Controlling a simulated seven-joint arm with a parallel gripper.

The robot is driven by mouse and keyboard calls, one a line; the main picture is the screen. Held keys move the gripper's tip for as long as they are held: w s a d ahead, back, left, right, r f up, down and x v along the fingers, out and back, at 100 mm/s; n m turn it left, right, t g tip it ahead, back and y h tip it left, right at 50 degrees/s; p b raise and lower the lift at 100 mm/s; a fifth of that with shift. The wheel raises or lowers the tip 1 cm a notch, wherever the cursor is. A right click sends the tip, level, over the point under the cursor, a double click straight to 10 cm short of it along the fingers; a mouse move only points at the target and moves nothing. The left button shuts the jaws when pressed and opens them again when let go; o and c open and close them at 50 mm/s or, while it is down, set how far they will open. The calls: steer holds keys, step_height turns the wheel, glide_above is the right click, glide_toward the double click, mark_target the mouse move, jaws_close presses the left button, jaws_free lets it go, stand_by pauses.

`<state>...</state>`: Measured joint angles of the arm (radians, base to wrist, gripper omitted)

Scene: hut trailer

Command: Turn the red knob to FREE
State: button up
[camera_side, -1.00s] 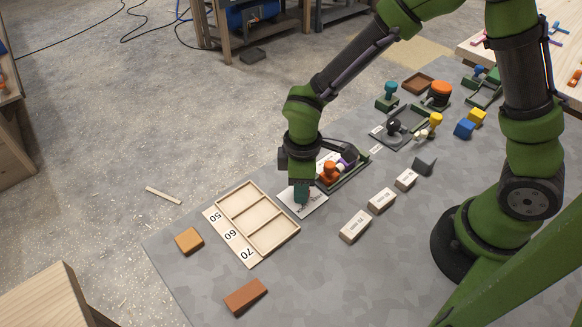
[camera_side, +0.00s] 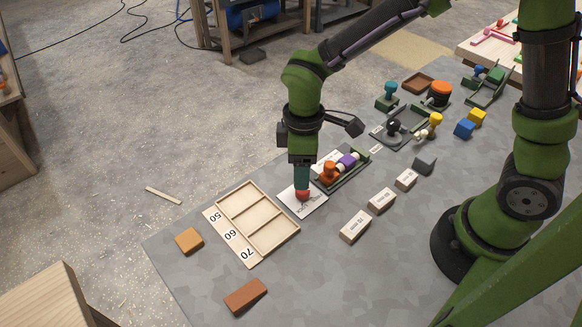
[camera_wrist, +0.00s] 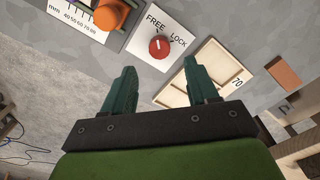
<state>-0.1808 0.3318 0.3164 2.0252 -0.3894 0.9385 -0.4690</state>
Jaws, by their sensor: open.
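The red knob (camera_side: 303,195) sits on a white plate (camera_side: 289,200) on the grey table. In the wrist view the red knob (camera_wrist: 158,47) is round with a short pale mark on its upper part. The plate (camera_wrist: 145,50) reads FREE above the knob and LOCK to its upper right. The mark's exact bearing is hard to read. My gripper (camera_side: 303,186) points down, just above the knob in the side view. In the wrist view its green fingers (camera_wrist: 159,65) are spread and empty, with the knob in line with the gap between them. Contact with the knob is not visible.
A fixture with an orange knob (camera_side: 330,172) and purple slider stands close behind the plate. A wooden tray (camera_side: 268,239) with a 50-60-70 strip lies to the left. Several labelled blocks (camera_side: 355,226) lie to the right. The table front is mostly clear.

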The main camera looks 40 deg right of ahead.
step_height(320, 180, up, 11)
stand_by(0.5)
steer(key=s+d+r+m+t+y, duration=0.1)
steer(key=s+d+r+m+t, duration=0.2)
steer(key=d+m, duration=0.3)
steer(key=s+d+r+m+t+y, duration=0.1)
steer(key=s+d+r+m+t, duration=0.2)
steer(key=s+d+m, duration=0.3)
steer(key=shift+d+m+t, duration=0.45)
steer(key=shift+m+t, duration=0.15)
